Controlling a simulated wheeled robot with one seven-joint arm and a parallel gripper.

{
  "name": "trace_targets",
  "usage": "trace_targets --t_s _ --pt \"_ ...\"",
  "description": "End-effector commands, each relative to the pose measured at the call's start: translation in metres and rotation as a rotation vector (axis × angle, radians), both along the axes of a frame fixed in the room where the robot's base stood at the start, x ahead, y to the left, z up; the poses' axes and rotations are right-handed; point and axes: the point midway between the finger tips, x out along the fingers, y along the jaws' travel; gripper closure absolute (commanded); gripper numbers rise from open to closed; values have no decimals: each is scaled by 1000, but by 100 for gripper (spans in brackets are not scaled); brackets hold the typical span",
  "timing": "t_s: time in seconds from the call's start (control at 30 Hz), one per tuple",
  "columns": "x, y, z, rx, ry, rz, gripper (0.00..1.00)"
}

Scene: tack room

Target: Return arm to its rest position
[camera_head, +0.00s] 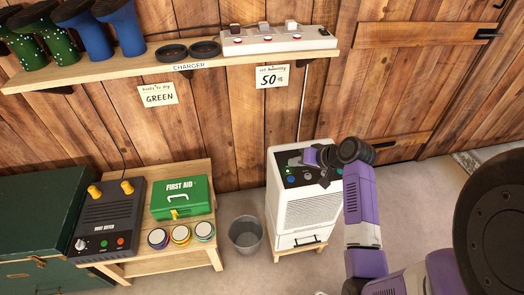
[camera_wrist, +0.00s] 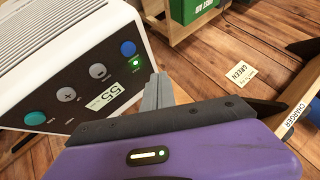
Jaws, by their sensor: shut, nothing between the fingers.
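My gripper (camera_head: 326,174) is over the control panel on top of a white dehumidifier (camera_head: 301,212). My arm reaches in from the right and is bent at the black wrist. In the wrist view the grey fingers (camera_wrist: 158,94) are together with nothing between them, near the panel's edge by a lit green button (camera_wrist: 135,63). I cannot tell whether they touch the panel. The panel's display (camera_wrist: 105,99) reads 55. A blue button (camera_wrist: 128,48), a plus and a minus button, and a teal button (camera_wrist: 35,118) also show.
A wooden shelf (camera_head: 120,75) with boots and a charger runs along the wall above. A metal bucket (camera_head: 246,235) stands left of the dehumidifier, beside a low table (camera_head: 150,263) with a green first aid box (camera_head: 181,198). A humidity note (camera_head: 272,76) reads 50. The floor at right is partly hidden by my arm.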

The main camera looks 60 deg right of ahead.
Motion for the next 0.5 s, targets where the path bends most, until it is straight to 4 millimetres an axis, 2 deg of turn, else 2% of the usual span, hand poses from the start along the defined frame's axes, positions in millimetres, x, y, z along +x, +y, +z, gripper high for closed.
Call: trace_targets --t_s 0.3,0.4,0.5 --pt "1 -5 2 -12 -10 -15 100" --pt "2 -21 11 -66 -34 -63 100" --pt "1 -48 34 -175 -71 -140 100"
